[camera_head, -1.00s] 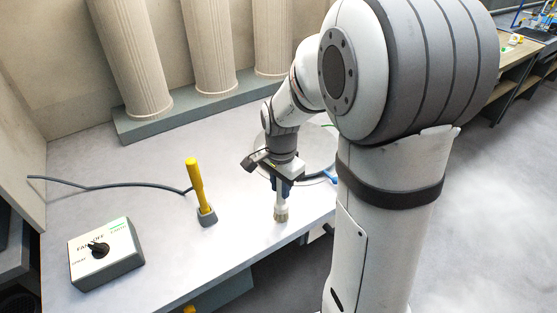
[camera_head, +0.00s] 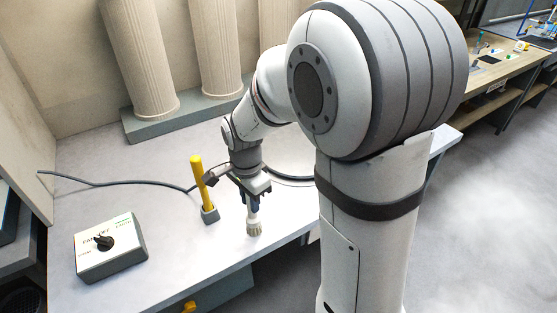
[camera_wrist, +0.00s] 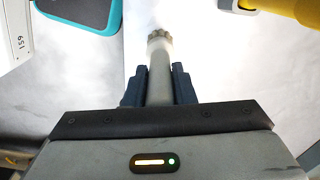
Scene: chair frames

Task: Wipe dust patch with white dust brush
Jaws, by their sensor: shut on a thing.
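The white dust brush (camera_head: 254,224) is held upright in my gripper (camera_head: 250,200), bristles down, over the grey-white table near its front edge. I cannot tell whether the bristles touch the table. In the wrist view the brush (camera_wrist: 159,65) sits between the two dark fingers of my gripper (camera_wrist: 160,85), which are shut on its handle. No dust patch stands out clearly on the table; a small faint dark smudge shows beyond the bristles in the wrist view.
A yellow-handled tool (camera_head: 197,172) stands in a grey holder (camera_head: 210,215) just left of my gripper. A control box with a black knob (camera_head: 104,242) is at the left. A dark cable (camera_head: 110,183) crosses the table (camera_head: 170,250). Columns (camera_head: 140,60) stand at the back.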

